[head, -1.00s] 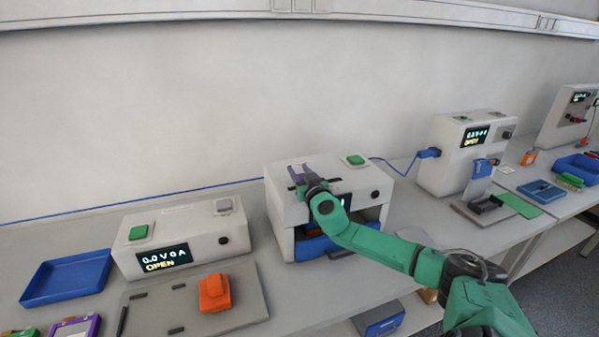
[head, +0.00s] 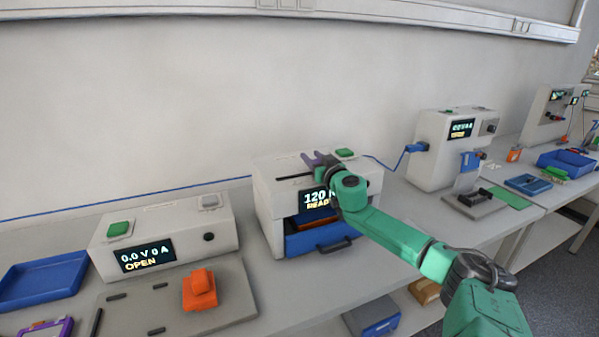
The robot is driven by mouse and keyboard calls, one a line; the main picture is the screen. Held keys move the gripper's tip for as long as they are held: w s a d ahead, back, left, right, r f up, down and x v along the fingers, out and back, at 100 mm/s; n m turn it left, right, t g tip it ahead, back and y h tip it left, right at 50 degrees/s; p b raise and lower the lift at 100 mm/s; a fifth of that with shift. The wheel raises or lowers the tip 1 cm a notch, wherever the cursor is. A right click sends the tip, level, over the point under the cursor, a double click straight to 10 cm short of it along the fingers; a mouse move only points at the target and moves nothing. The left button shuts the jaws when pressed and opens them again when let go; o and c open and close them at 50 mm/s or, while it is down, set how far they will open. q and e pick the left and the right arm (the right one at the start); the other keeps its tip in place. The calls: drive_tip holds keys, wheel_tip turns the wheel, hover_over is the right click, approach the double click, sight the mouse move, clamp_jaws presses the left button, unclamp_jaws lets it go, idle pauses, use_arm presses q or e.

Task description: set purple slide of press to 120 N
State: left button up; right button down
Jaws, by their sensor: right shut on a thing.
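The press is a white box (head: 268,212) in the middle of the bench. A dark slot (head: 294,178) runs along its top. The purple slide (head: 311,160) stands toward the right part of this slot. My right gripper (head: 322,161) is at the slide, shut on it; its fingertips are partly hidden by my own wrist. The press display (head: 316,199) reads 120 N with a yellow line below, its right end covered by my green arm. My left gripper is not in view.
The press has a green button (head: 344,153) on top and a blue drawer (head: 305,240) in front. To the left stand a tester (head: 160,232) showing OPEN, a grey plate (head: 236,305) with an orange clamp (head: 200,290), and a blue tray (head: 45,278).

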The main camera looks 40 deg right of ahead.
sight(319, 161)
drive_tip(key=c, duration=0.5)
unclamp_jaws()
drive_tip(key=shift+d, duration=0.15)
drive_tip(key=shift+o, duration=0.3)
drive_tip(key=shift+s+d, duration=0.1)
drive_tip(key=shift+d, duration=0.1)
drive_tip(key=shift+s+a+f, duration=0.1)
drive_tip(key=shift+a, duration=0.05)
drive_tip(key=shift+s+a, duration=0.1)
drive_tip(key=shift+s, duration=0.05)
drive_tip(key=shift+s+a+f, duration=0.1)
drive_tip(key=shift+s+f, duration=0.1)
drive_tip(key=shift+s, duration=0.4)
drive_tip(key=shift+s+a+r+b, duration=0.1)
drive_tip(key=shift+s+a+b, duration=0.15)
drive_tip(key=shift+s+b, duration=0.25)
drive_tip(key=p+v, duration=0.2)
drive_tip(key=v, duration=0.9)
drive_tip(key=shift+s, duration=0.35)
